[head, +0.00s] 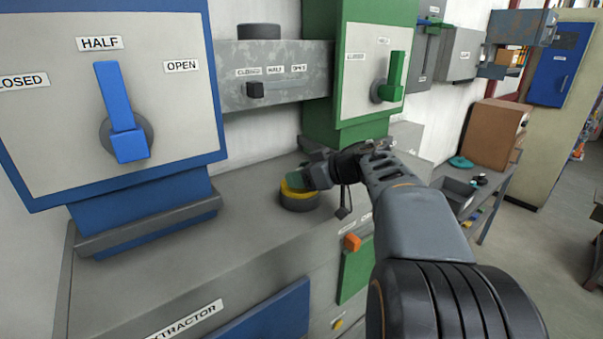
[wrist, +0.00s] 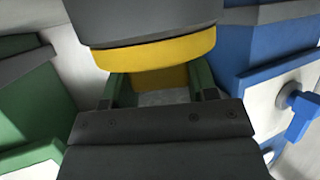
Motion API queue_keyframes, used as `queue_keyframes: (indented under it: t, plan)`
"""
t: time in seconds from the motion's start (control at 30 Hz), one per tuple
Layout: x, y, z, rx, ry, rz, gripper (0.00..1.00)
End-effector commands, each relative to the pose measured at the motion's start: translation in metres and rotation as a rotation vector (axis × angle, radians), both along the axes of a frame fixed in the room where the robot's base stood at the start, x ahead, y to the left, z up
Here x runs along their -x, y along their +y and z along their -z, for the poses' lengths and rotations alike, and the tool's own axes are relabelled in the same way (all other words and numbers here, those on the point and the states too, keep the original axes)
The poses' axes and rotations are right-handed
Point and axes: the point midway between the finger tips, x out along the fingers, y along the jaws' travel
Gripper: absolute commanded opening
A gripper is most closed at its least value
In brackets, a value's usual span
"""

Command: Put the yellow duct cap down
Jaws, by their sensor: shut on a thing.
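The yellow duct cap (head: 291,189) is at a short dark grey round piece (head: 299,203) on the grey cabinet top, between the blue and green units. I cannot tell whether the cap rests on this piece or is just above it. My gripper (head: 302,180) is shut on the cap from the right, partly hiding it. In the wrist view, the cap (wrist: 160,62) lies between the green finger pads of my gripper (wrist: 160,82), and the dark grey round piece (wrist: 150,25) fills the top of the picture.
The blue unit (head: 180,200) with its blue lever (head: 120,110) stands left, and the green unit (head: 345,130) behind right. A grey box (head: 275,75) juts from the wall above. The front of the cabinet top (head: 190,265) is clear. A lower bench with a tray (head: 455,192) stands right.

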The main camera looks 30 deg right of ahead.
Motion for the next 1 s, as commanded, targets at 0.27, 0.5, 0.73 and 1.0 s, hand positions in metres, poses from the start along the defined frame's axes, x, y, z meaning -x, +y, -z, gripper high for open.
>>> queue_keyframes:
  t: [0.27, 0.5, 0.73, 1.0]
  plan:
    - [-0.001, 0.000, -0.001, -0.002, -0.003, 0.000, 0.67]
    - [0.000, 0.000, -0.001, -0.002, -0.003, 0.000, 0.79]
    - [0.005, -0.004, -0.004, 0.000, -0.004, 0.002, 0.79]
    - [0.042, -0.029, -0.020, 0.001, -0.004, 0.006, 0.79]
